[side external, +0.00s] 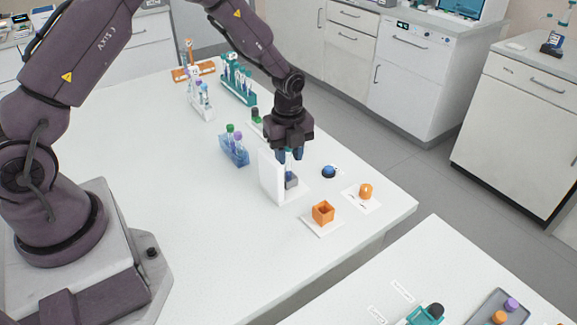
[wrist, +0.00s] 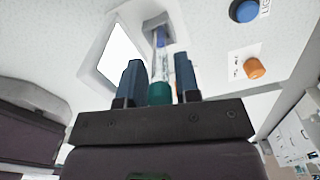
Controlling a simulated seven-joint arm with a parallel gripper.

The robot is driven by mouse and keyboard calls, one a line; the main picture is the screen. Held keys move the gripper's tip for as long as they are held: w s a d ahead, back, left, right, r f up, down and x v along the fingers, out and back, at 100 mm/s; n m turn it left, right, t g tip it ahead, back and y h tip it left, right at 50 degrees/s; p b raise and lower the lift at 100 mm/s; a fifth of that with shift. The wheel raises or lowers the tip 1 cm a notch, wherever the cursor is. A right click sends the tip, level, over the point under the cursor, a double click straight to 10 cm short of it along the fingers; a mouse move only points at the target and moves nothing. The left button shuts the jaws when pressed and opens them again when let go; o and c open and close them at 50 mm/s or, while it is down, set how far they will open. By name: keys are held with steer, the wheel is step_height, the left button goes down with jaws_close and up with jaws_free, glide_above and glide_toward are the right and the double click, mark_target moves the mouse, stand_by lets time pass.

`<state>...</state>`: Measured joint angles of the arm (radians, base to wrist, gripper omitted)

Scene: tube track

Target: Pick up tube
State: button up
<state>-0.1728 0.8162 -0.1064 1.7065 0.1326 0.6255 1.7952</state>
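My gripper (side external: 291,153) points down over a small stand with a white upright panel (side external: 271,177) and a grey block (side external: 291,181) at its foot. In the wrist view, a clear tube (wrist: 161,64) with a teal-green cap (wrist: 160,94) and bluish contents lies between the two blue fingers of my gripper (wrist: 158,78). Narrow gaps show between the tube and the fingers, so they look open around it. The tube's far end reaches the grey holder (wrist: 157,22). In the side view, the gripper mostly hides the tube.
A blue button (side external: 329,171), an orange knob (side external: 366,191) and an open orange box (side external: 323,212) stand nearby to the right. A blue rack (side external: 234,152) with capped tubes is to the left. More racks stand farther back. The table's left part is clear.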

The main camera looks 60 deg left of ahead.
steer(key=c, duration=0.3)
steer(key=shift+c, duration=0.3)
step_height(320, 180, up, 10)
steer(key=shift+r, duration=0.1)
stand_by(0.3)
steer(key=shift+f, duration=4.8)
